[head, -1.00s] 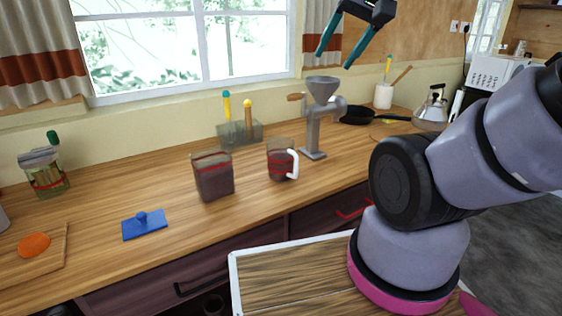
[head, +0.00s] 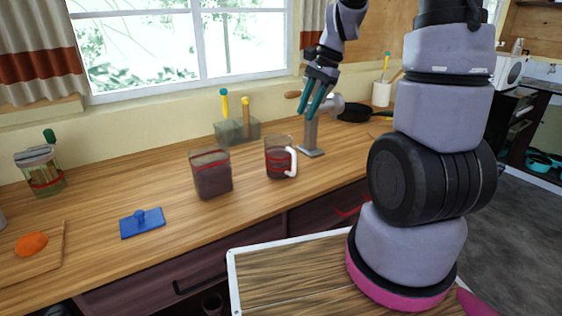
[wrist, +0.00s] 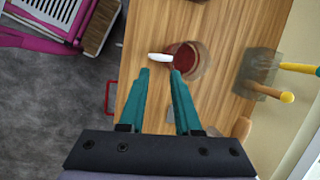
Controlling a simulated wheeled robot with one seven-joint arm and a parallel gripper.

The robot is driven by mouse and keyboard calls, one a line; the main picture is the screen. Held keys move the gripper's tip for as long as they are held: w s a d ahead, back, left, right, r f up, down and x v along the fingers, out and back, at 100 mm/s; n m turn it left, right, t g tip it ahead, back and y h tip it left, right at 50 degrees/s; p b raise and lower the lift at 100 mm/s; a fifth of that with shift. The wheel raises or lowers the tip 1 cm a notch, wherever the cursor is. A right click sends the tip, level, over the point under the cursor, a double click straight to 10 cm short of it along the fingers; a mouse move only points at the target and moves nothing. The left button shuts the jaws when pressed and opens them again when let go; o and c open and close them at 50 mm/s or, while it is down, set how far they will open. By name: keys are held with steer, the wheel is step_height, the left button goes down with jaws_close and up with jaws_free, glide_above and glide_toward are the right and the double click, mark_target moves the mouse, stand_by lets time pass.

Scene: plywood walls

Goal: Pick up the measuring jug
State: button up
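The measuring jug (head: 279,160) is a clear cup with a red band, dark red-looking sides and a white handle on its right. It stands upright on the wooden counter, left of the grey grinder. In the wrist view the jug (wrist: 190,58) is seen from above, just beyond my fingertips, with its white handle pointing left. My gripper (head: 311,112) has teal fingers, is open and empty, and hangs above and to the right of the jug. It also shows in the wrist view (wrist: 160,72), with a gap between the fingers.
A clear square container (head: 211,174) stands left of the jug. A glass holder (head: 237,131) with yellow- and green-topped tools is behind. The grey grinder (head: 310,139) stands close on the right, partly hidden by my gripper. A blue lidded piece (head: 142,222) lies front left.

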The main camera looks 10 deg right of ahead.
step_height(320, 180, down, 8)
steer(key=w+m+g, duration=0.2)
steer(key=m, duration=0.1)
glide_toward(293, 172)
steer(key=x, duration=0.3)
steer(key=shift+w+x, duration=0.15)
steer(key=shift+x, duration=1.1)
steer(key=shift+w+x, duration=0.1)
steer(key=shift+x, duration=1.1)
steer(key=shift+a, duration=0.15)
jaws_close()
steer(key=shift+y, duration=0.3)
